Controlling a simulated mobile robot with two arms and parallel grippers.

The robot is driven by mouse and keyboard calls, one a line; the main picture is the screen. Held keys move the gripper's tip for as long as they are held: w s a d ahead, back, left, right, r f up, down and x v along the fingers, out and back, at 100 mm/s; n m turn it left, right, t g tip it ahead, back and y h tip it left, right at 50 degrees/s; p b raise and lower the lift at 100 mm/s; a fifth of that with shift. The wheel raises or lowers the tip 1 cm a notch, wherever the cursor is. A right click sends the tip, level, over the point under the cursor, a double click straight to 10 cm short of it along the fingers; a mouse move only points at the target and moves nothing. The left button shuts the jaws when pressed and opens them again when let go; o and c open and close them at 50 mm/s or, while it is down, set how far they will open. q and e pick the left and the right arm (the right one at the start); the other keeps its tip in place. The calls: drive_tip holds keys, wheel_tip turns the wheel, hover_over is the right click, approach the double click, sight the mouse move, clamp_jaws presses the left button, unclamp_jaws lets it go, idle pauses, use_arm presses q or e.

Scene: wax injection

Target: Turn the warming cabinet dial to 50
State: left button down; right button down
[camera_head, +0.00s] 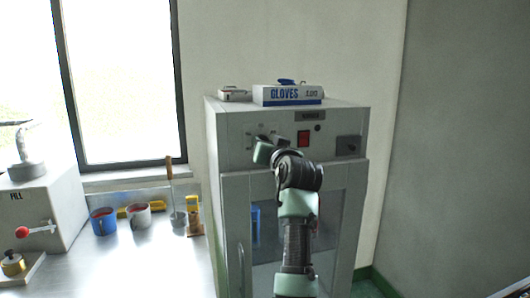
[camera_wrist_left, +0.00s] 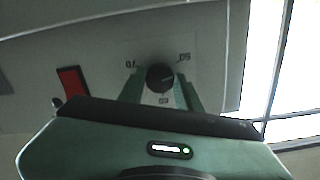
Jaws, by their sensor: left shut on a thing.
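The warming cabinet (camera_head: 228,155) is a grey box with a glass door. Its black round dial (camera_wrist_left: 159,77) shows in the left wrist view, on a pale panel with small number marks around it; the pointer is too dark to read. My left gripper (camera_wrist_left: 161,84) has its green fingers on either side of the dial and is shut on it. In the head view my left gripper (camera_head: 267,148) is at the upper left of the cabinet front and hides most of the dial. My right gripper is not in view.
A red switch (camera_head: 303,138) and a dark latch (camera_head: 348,146) are on the panel. A glove box (camera_head: 288,95) lies on top.

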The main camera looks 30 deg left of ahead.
use_arm(q)
drive_tip(key=shift+r+n+b, duration=0.25)
drive_tip(key=shift+n+b, duration=0.5)
drive_tip(key=shift+n, duration=0.95)
drive_tip(key=c, duration=1.1)
unclamp_jaws()
drive_tip(key=shift+o, duration=0.5)
drive_tip(key=shift+w+a+f, duration=0.1)
drive_tip(key=shift+f, duration=0.05)
